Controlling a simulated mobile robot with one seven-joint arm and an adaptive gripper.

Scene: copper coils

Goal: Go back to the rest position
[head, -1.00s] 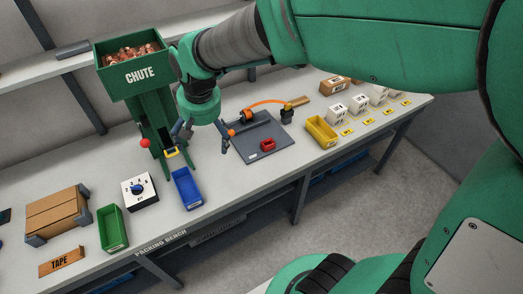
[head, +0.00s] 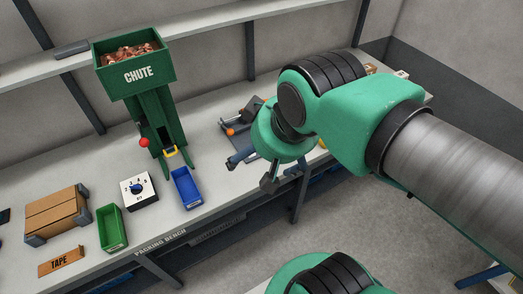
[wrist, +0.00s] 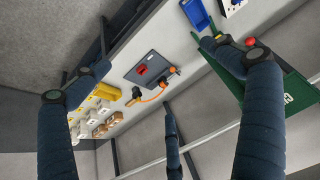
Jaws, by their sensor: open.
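My gripper (head: 250,174) is open and empty, with its dark fingers spread. It hangs in front of the packing bench (head: 80,168), to the right of the blue bin (head: 186,188) in the head view. In the wrist view my gripper (wrist: 150,60) has its blue-grey fingers apart, with the bench seen beyond them and nothing between them. My arm is folded back, with the elbow towards the right of the head view. It hides much of the bench's right part.
The green chute (head: 138,72) with copper coils stands at the back. A green bin (head: 112,228), a dial box (head: 139,190) and a carton (head: 57,214) are at left. The grey board (wrist: 158,62) with a red tray and the yellow bin (wrist: 106,90) show in the wrist view.

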